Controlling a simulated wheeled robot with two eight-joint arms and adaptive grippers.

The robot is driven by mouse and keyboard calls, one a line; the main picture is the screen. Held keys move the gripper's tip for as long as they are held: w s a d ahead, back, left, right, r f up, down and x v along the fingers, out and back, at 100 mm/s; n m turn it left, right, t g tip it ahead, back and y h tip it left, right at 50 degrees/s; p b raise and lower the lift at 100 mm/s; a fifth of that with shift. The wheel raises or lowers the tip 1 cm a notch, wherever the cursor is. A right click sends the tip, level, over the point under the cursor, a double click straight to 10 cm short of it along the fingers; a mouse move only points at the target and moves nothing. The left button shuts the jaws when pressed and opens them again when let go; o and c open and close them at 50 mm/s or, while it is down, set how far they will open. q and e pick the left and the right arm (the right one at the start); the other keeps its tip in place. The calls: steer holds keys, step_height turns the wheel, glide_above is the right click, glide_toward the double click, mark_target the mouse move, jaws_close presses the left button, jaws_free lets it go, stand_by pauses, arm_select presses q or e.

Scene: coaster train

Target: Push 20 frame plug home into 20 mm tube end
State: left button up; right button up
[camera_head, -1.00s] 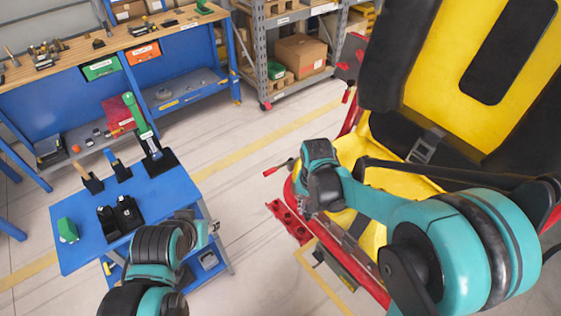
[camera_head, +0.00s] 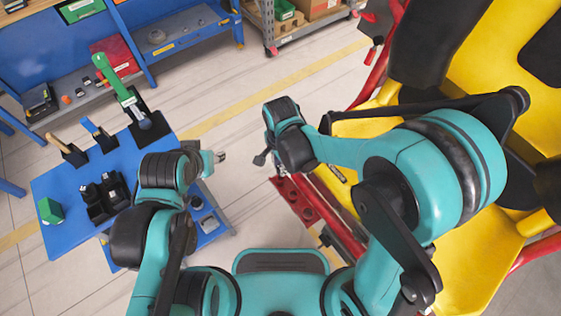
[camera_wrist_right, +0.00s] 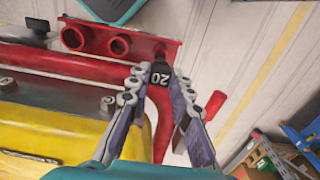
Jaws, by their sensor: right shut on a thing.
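My right gripper (camera_wrist_right: 160,75) is shut on a black plug marked 20 (camera_wrist_right: 159,80), which sits between its fingertips beside the red frame. In the head view my right gripper (camera_head: 264,152) is left of the coaster car, its fingertips small and dark. The red frame tube (camera_wrist_right: 60,62) runs beside and behind the plug in the wrist view. I cannot tell whether the plug is in a tube end or how deep it is. My left gripper (camera_head: 217,157) hangs over the right edge of the blue cart; its fingers are too small to read.
A red bracket with round openings (camera_wrist_right: 95,38) is close to the plug. A red handle (camera_wrist_right: 215,103) is right of the fingers. The blue cart (camera_head: 75,232) carries black holders (camera_head: 104,197) and a green block (camera_head: 50,211). Floor is clear between cart and car.

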steer(key=shift+f, duration=0.2)
steer(key=shift+f, duration=0.1)
stand_by(0.4)
steer(key=shift+f+b, duration=0.75)
steer(key=shift+f+b, duration=1.55)
steer(key=shift+f, duration=0.15)
stand_by(0.7)
steer(key=o, duration=1.8)
steer(key=shift+r, duration=0.1)
steer(key=shift+r+p, duration=2.85)
steer(key=shift+r, duration=0.65)
